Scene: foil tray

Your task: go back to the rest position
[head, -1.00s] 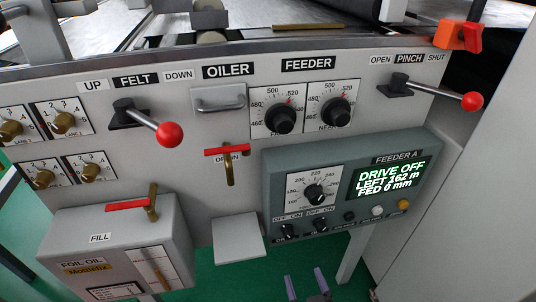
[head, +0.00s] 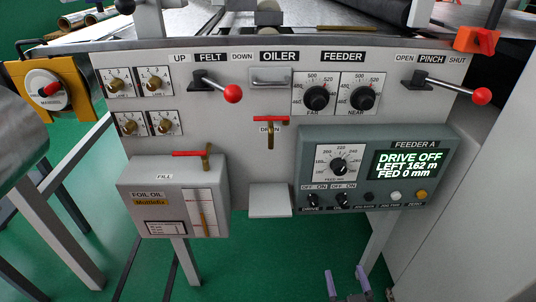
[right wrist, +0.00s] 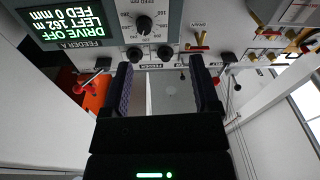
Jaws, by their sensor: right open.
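My right gripper (head: 346,274) shows at the bottom edge of the head view, its two purple fingers apart with nothing between them. It is below and in front of the grey Feeder A box (head: 382,146), clear of it. In the right wrist view, where the panel appears upside down, the open gripper (right wrist: 162,68) has both fingers apart and empty, with the feeder box (right wrist: 95,35) beyond. My left gripper is in neither view. The display (head: 410,163) reads DRIVE OFF, LEFT 162 m, FED 0 mm.
The felt lever (head: 232,93) and pinch lever (head: 481,95) stick out from the panel with red knobs. The foil oil tank (head: 170,200) and a small grey shelf (head: 269,200) project lower down. Green floor (head: 285,265) is open below.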

